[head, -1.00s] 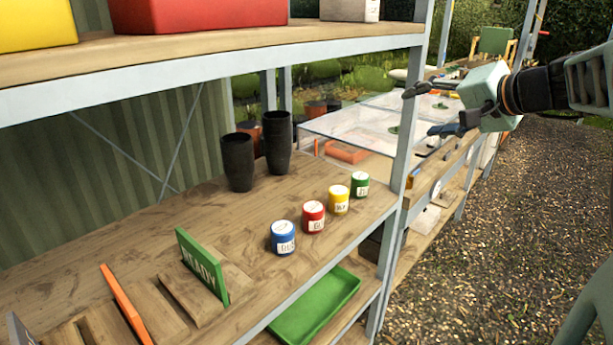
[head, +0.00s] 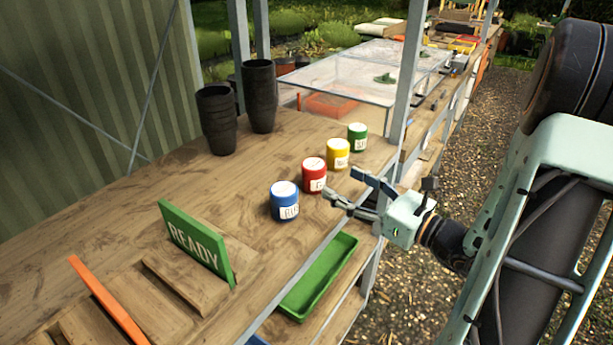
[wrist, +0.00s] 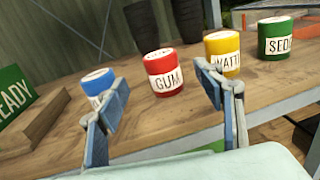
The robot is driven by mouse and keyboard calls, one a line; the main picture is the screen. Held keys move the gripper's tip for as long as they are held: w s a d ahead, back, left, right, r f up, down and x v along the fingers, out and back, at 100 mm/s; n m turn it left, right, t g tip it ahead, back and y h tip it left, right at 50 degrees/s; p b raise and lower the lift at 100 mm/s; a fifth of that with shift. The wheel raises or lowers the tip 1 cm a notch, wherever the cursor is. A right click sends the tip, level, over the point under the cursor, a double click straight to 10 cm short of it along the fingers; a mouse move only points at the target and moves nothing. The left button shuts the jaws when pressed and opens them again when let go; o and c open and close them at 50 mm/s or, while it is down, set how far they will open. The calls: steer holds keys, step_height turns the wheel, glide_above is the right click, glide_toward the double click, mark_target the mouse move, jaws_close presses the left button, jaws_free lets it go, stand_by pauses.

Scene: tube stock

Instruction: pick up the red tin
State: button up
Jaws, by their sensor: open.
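The red tin (head: 314,174), with a white lid and label, stands upright on the wooden shelf between a blue tin (head: 284,203) and a yellow tin (head: 338,153). In the wrist view the red tin (wrist: 164,75) reads "GUM" and shows between my two fingers, beyond their tips. My gripper (head: 352,185) is open and empty, at the shelf's front edge to the right of the red tin, apart from it. In the wrist view my gripper (wrist: 165,105) has its left finger overlapping the blue tin and its right finger overlapping the yellow one.
A green tin (head: 357,137) stands past the yellow one. Black pots (head: 217,120) stand behind. A green "READY" sign (head: 195,242) stands at the left. A green tray (head: 320,275) lies on the shelf below. A metal post (head: 404,80) rises beyond the tins.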

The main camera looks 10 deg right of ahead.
mark_target(323, 173)
steer(key=x, duration=0.9)
steer(key=shift+w+a+f, duration=0.15)
steer(key=shift+w, duration=0.15)
steer(key=c, duration=1.4)
